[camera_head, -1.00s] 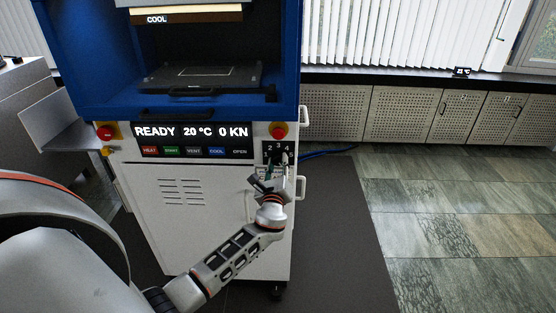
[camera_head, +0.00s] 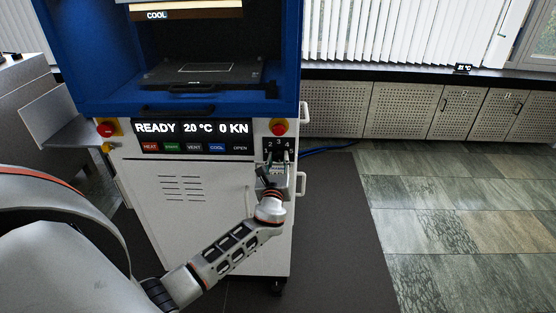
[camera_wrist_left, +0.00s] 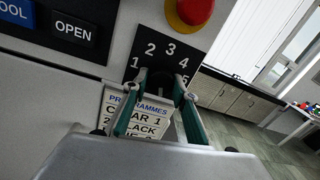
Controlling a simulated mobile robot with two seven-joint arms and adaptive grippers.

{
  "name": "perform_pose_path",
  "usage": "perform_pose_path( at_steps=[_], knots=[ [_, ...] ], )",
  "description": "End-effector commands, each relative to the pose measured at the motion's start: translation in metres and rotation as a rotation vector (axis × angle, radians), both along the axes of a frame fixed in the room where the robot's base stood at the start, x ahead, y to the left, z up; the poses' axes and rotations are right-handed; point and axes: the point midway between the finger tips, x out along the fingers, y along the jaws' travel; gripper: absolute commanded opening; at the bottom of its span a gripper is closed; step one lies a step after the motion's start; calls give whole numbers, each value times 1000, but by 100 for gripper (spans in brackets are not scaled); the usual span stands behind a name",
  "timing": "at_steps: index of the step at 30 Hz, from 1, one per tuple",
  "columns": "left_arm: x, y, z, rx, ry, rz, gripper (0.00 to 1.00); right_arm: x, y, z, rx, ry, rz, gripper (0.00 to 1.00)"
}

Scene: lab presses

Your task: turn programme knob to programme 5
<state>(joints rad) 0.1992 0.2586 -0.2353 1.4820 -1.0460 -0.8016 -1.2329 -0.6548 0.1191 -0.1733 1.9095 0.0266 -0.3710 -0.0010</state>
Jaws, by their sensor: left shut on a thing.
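The programme knob (camera_wrist_left: 160,82) is a dark round knob on a black dial plate (camera_wrist_left: 172,50) with white numbers 1 to 5 around it. My left gripper (camera_wrist_left: 157,90) has one green-padded finger on each side of the knob and is shut on it. In the head view my left gripper (camera_head: 272,166) is at the dial plate (camera_head: 278,146), on the right of the press front. The fingers and wrist cover most of the knob there. I cannot tell which number the knob points to. The number 5 is partly covered by a finger in the wrist view. My right gripper is not in view.
A programme list (camera_wrist_left: 119,108) is below the dial, partly behind my fingers. A red stop button (camera_head: 278,128) sits just above the dial. Coloured buttons (camera_head: 194,147) and a READY display (camera_head: 191,129) are to its left. A handle (camera_head: 301,184) juts out at the right edge.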

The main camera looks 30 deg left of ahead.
Motion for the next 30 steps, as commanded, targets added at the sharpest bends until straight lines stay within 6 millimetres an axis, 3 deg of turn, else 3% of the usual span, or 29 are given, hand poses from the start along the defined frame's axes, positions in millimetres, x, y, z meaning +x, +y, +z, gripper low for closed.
perform_pose_path(
  at_steps=[2,3,5,17,23,30],
  knots=[
    [0,-1,-1,1,1,-1,5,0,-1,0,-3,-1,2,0],
    [0,-1,-1,1,1,-1,32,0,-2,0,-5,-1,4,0],
    [0,-1,-1,1,1,-1,44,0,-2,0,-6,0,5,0],
    [-3,-2,-1,-1,0,0,44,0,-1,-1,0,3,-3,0],
    [-28,-16,-2,-3,0,-1,44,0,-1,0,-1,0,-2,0],
    [-72,-38,-3,-1,3,-1,44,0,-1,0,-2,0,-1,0]
  ],
)
